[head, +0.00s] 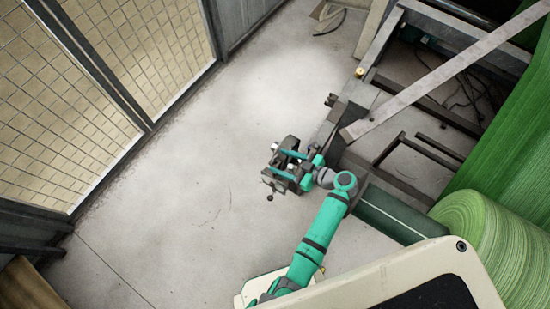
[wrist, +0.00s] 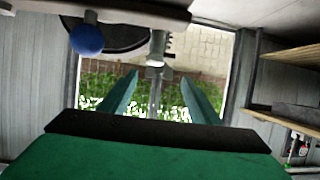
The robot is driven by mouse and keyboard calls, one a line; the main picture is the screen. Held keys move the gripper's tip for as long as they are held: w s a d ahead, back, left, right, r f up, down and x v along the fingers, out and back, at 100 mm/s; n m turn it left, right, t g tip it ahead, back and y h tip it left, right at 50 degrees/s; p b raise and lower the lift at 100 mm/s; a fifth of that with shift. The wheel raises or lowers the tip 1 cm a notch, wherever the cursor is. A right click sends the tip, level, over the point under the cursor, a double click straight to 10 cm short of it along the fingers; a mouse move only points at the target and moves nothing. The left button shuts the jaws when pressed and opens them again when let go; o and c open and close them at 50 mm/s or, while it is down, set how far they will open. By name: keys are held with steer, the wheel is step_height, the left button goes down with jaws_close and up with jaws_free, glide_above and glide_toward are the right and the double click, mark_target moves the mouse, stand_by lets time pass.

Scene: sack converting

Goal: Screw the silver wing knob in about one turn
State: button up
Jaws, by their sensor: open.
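A silver fitting (wrist: 157,48), which seems to be the wing knob, hangs below a pale bar in the wrist view. Its wings are not clear. My gripper (wrist: 160,88) is open and empty, with one teal finger on each side of the picture's middle. The fitting shows above and between the fingertips, apart from them; the depth between them is hard to tell. In the head view my gripper (head: 290,156) is at the dark metal bracket (head: 283,178) on the end of the machine frame, and the knob cannot be made out there.
A blue ball (wrist: 87,40) and a dark round disc (wrist: 115,33) are left of the fitting. Brown shelves (wrist: 285,65) are at the right. In the head view, the machine frame (head: 345,110) and a green roll (head: 485,240) lie right; open floor (head: 190,160) lies left, up to mesh fencing (head: 60,110).

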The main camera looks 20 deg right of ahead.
mark_target(275, 161)
steer(key=shift+x, duration=1.9)
steer(key=shift+d, duration=0.1)
steer(key=shift+c, duration=0.7)
steer(key=c, duration=0.9)
steer(key=m+t+h, duration=0.1)
steer(key=m+h, duration=0.1)
steer(key=m+t+h, duration=0.1)
steer(key=m+h, duration=0.1)
steer(key=shift+s+m+t+h, duration=0.1)
steer(key=shift+m+t+h, duration=0.2)
steer(key=m+h, duration=0.4)
steer(key=shift+r+t+h, duration=0.1)
steer(key=shift+t+h, duration=0.2)
steer(key=shift+t, duration=0.1)
steer(key=shift+m+g+h, duration=0.6)
steer(key=shift+m+h, duration=1.7)
steer(key=shift+h, duration=0.4)
steer(key=shift+m+g+h, duration=1.5)
steer(key=shift+m+h, duration=0.4)
steer(key=shift+m, duration=0.3)
